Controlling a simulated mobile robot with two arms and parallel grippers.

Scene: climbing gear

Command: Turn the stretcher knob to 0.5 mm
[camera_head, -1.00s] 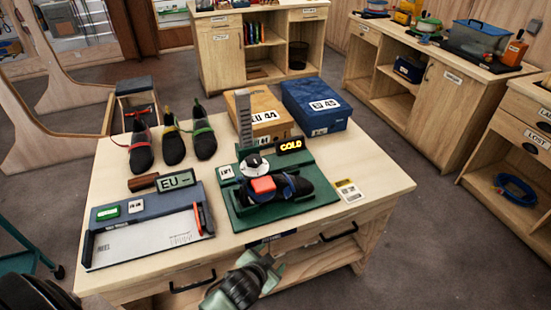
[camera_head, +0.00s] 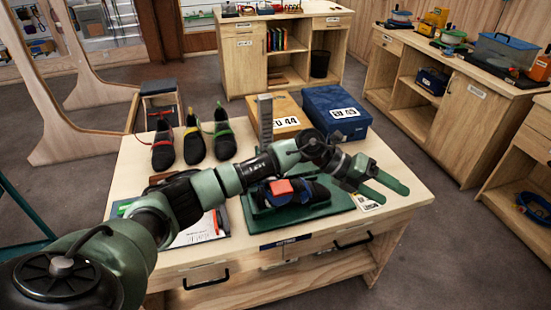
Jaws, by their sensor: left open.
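The stretcher's green base (camera_head: 258,222) sits on the table with a dark shoe (camera_head: 312,190) on it and a red block (camera_head: 278,187) on the shoe. The white round dial and the sign behind the shoe are hidden by my left arm, so I cannot read any setting. My left gripper (camera_head: 394,194) is open and empty. In the picture it shows right of the shoe, over the table's right part. Its height above the table is hard to tell. My right gripper is not in view.
Several shoes (camera_head: 194,145) stand at the table's back left. A grey upright scale (camera_head: 265,122), a tan box (camera_head: 290,112) and a blue box (camera_head: 345,127) stand behind the stretcher. My left arm covers much of a tray with papers (camera_head: 198,230) at front left. A yellow-white card (camera_head: 366,202) lies near the gripper.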

